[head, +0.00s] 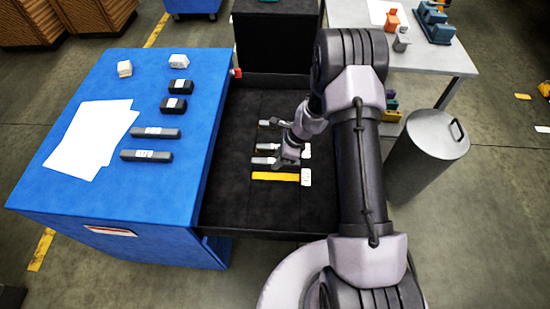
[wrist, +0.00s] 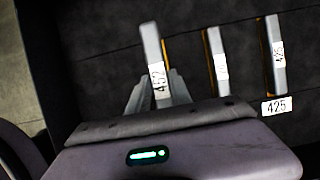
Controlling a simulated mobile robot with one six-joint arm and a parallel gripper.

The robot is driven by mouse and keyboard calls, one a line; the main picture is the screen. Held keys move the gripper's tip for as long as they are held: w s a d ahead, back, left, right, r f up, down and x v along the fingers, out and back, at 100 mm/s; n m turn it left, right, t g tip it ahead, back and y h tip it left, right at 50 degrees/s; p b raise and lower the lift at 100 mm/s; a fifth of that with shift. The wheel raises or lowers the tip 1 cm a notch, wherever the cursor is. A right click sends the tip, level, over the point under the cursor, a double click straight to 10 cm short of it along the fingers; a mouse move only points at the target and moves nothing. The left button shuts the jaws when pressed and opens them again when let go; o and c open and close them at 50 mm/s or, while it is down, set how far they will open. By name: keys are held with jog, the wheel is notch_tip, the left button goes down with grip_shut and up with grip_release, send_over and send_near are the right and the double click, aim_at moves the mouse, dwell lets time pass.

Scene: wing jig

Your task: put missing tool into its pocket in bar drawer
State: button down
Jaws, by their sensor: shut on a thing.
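My gripper (head: 283,161) is over the open black drawer and shut on a grey bar (wrist: 152,45). The bar has a white number label that seems to read 452. An empty yellow pocket (head: 275,176) lies along the near side of the drawer, with a white card (head: 306,177) at its right end. In the wrist view the held bar covers most of this pocket, leaving a thin yellow strip (wrist: 167,51) to its right. The bar looks raised above the foam; the exact gap cannot be told.
Two other grey bars (wrist: 217,60) (wrist: 276,55) sit in the drawer's foam, with yellow edges showing. A card reading 425 (wrist: 277,106) lies below the right one. The blue cabinet top (head: 95,75) carries papers and several dark and white blocks. A grey bin (head: 425,155) stands at right.

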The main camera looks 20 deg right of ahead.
jog(key=shift+f+b, duration=2.6)
jog(key=shift+f, duration=0.85)
jog(key=shift+f+b, duration=0.45)
jog(key=shift+b, duration=0.25)
jog(key=c, duration=1.1)
grip_release()
